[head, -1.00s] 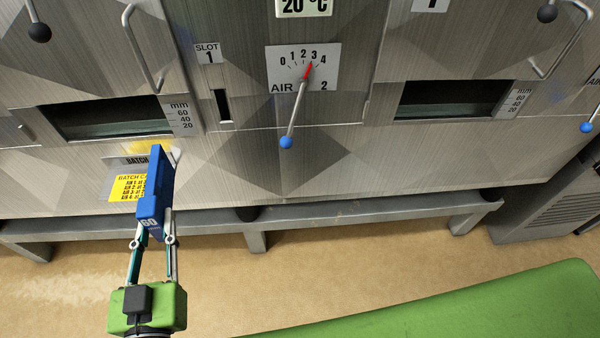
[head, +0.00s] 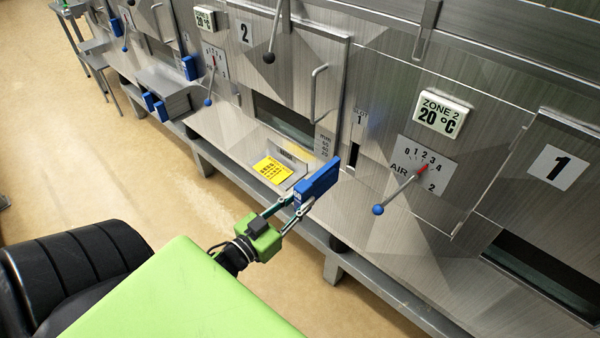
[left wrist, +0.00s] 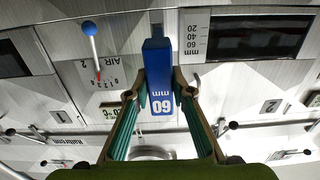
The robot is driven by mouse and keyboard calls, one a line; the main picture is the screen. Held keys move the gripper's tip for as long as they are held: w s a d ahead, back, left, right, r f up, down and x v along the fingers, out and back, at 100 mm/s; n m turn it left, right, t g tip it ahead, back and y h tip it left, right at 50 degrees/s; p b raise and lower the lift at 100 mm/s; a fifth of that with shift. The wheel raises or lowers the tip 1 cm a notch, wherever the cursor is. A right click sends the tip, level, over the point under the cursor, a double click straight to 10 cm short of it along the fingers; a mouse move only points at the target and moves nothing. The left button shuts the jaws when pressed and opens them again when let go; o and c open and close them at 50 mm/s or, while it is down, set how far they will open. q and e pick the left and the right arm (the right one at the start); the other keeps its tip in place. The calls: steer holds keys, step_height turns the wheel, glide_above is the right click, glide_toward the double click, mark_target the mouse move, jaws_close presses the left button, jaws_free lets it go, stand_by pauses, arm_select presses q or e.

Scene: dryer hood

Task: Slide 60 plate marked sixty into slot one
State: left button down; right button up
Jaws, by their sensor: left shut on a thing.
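My left gripper (head: 297,210) is shut on a blue plate (head: 321,182) and holds it in the air in front of the steel hood. In the left wrist view the same plate (left wrist: 158,78) shows "60 mm" on its near end, between the two fingers. Slot one is a dark upright opening (head: 354,157) under a small label (head: 360,118) on the hood front. The plate's far end is left of and below the slot, apart from it in the head view. The slot cannot be made out in the left wrist view. My right gripper is out of view.
An air lever with a blue knob (head: 378,210) sticks out right of the slot. A yellow batch card (head: 272,170) is left of the plate. Other blue plates (head: 190,67) are farther left. A steel bench rail (head: 385,285) runs below the hood.

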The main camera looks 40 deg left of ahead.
mark_target(316, 188)
arm_select(q)
steer(key=shift+d+r, duration=0.15)
steer(key=shift+d, duration=0.15)
steer(key=shift+r+p, duration=0.1)
steer(key=shift+p, duration=0.2)
steer(key=shift+w, duration=0.3)
steer(key=w, duration=0.3)
steer(key=shift+w+d, duration=0.1)
steer(key=shift+w, duration=0.6)
steer(key=shift+w+d, duration=0.1)
steer(key=shift+w, duration=0.25)
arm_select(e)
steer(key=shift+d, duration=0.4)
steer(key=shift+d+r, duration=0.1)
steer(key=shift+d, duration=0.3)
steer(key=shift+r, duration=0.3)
